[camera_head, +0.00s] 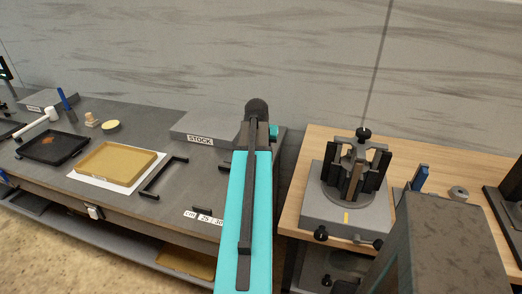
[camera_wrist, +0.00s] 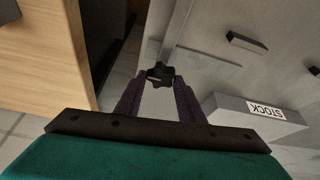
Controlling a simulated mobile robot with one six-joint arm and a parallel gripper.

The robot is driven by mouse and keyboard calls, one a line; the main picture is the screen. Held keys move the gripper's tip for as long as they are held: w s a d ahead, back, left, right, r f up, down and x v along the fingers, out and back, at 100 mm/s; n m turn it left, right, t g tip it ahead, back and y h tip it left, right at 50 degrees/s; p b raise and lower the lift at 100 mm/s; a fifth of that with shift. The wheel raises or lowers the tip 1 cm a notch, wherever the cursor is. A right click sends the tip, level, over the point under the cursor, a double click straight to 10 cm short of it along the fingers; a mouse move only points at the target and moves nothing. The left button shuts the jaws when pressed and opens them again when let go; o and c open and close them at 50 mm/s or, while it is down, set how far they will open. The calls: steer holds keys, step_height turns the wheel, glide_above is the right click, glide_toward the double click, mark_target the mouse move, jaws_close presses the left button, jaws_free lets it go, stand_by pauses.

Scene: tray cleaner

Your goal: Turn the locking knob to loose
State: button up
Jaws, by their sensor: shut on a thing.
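The locking knob (camera_wrist: 161,74) is a black, lobed knob with a short pale mark on it, in the middle of the wrist view. My gripper (camera_wrist: 155,87) has its two dark fingers on either side of the knob, shut on it near the fingertips. Which way the knob is turned, loose or locked, I cannot tell. In the head view my turquoise arm reaches away over the right end of the grey bench, and it hides the fingers and this knob.
The grey bench (camera_head: 112,186) carries a STOCK block (camera_head: 196,130), a yellow tray (camera_head: 116,160) and a dark tray (camera_head: 52,147). A wooden table (camera_head: 292,214) with a black-clamped fixture (camera_head: 346,211) stands to the right. A gap separates bench and table.

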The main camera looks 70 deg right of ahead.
steer(key=shift+a, duration=0.1)
stand_by(0.4)
steer(key=o, duration=1)
steer(key=shift+o, duration=0.2)
steer(key=shift+r, duration=0.15)
steer(key=b+v, duration=0.2)
steer(key=v, duration=1.1)
steer(key=shift+s+r, duration=0.2)
steer(key=shift+r, duration=0.05)
steer(key=shift+w, duration=0.1)
